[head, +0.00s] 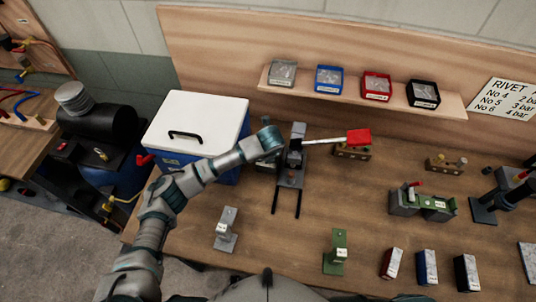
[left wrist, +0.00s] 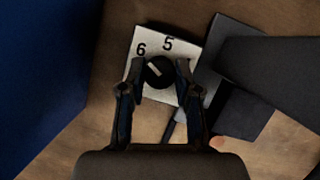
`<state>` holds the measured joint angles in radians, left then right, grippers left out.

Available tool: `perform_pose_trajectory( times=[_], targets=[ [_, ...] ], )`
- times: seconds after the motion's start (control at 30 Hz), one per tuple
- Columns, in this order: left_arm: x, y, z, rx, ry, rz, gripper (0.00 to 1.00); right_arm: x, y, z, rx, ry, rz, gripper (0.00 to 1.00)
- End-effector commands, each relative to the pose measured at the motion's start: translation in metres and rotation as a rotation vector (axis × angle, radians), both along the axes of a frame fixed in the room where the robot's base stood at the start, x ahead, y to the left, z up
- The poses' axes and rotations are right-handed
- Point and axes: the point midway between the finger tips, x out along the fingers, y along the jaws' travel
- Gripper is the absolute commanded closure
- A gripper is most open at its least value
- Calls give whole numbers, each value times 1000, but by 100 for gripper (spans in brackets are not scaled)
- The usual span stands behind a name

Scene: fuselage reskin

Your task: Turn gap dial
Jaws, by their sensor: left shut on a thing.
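The gap dial is a round black knob (left wrist: 160,74) on a white plate (left wrist: 147,92) in the left wrist view. The numbers 6 and 5 show on the plate above the knob. The knob's white mark points up and left, roughly toward the 6. My left gripper (left wrist: 158,78) is shut on the knob, one finger on each side. Any numbers lower on the plate are not readable. In the head view my left wrist hides most of the dial, beside a dark press-like tool (head: 291,172) with a red-ended lever (head: 358,137). My right gripper is not in view.
A white-lidded blue cooler (head: 200,118) stands just left of the dial. A shelf (head: 300,92) with several small bins is behind. A grey stand (head: 227,228) and a green stand (head: 337,250) are in front. Bare bench (head: 285,235) lies between them.

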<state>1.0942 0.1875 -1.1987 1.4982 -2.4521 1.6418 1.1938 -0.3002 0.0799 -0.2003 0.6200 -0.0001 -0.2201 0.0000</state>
Motion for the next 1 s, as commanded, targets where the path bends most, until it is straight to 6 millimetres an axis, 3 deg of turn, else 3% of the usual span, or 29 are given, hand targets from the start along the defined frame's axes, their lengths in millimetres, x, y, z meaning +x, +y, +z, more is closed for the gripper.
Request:
perform_pose_trajectory(
  times=[0.27, 0.3, 0.37, 0.4, 0.77, 1.0],
  targets=[
    [3, 1, 4, -3, -10, 3, 100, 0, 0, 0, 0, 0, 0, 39],
    [3, 1, 4, -3, -10, 3, 60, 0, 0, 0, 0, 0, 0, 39],
    [3, 0, 3, -4, -9, 3, 45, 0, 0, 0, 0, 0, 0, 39],
    [3, 0, 3, -2, -8, 2, 43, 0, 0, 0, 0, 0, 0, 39],
    [-2, 0, 7, -2, -5, 0, 43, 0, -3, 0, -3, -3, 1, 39],
    [-18, -3, 50, -3, -7, -2, 43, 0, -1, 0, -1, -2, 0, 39]
  ],
)
